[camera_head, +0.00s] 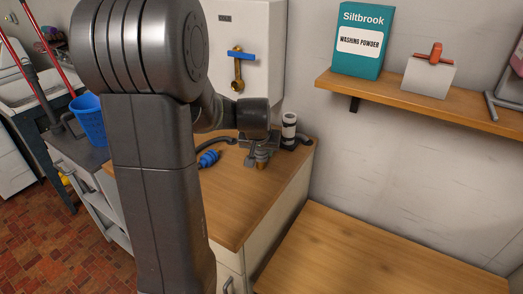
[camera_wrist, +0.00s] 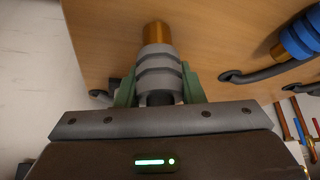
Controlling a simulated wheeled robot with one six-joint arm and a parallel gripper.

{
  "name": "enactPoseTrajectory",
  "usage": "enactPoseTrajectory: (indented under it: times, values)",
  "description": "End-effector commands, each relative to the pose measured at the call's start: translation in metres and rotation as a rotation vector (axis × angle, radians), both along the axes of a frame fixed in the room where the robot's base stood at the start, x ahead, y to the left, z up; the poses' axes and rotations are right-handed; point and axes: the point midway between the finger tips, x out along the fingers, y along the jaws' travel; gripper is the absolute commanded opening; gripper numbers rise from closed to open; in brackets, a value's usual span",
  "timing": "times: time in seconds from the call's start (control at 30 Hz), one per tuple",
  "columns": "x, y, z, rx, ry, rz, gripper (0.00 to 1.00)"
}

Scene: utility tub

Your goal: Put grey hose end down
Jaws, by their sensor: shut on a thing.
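My gripper (camera_head: 257,158) is over the wooden counter in the head view. In the wrist view its green fingers (camera_wrist: 157,88) are shut on the grey hose end (camera_wrist: 160,62), a ribbed grey collar with a brass tip. The brass tip points away from my wrist. In the head view the grey hose end (camera_head: 263,160) is partly hidden by the fingers. I cannot tell whether its tip touches the wood. A blue hose end (camera_head: 209,158) lies on the counter to the left; it also shows at the right of the wrist view (camera_wrist: 302,38).
The wooden counter (camera_head: 255,205) has bare room in front of the gripper. A black and white cylinder (camera_head: 289,128) stands close behind on the right. A brass tap with a blue lever (camera_head: 238,68) is on the white unit behind. A shelf (camera_head: 420,98) is at the upper right.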

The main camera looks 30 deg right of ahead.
Motion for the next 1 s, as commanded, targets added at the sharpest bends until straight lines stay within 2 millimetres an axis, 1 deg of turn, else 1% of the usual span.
enactPoseTrajectory:
  times: [0.03,0.1,0.13,0.4,0.57,0.67,1.0]
  values:
    - [0.000,0.000,-0.002,0.000,0.000,0.000,0.39]
    - [0.000,0.000,-0.001,0.000,0.000,0.000,0.53]
    - [0.000,0.000,-0.001,0.001,0.001,0.000,0.57]
    - [0.000,0.000,0.000,0.001,0.001,0.000,0.57]
    - [-0.002,0.001,0.008,-0.001,-0.002,0.000,0.57]
    - [-0.007,0.006,0.021,-0.003,-0.003,0.000,0.57]
    - [-0.032,0.027,0.077,-0.001,-0.003,0.000,0.57]
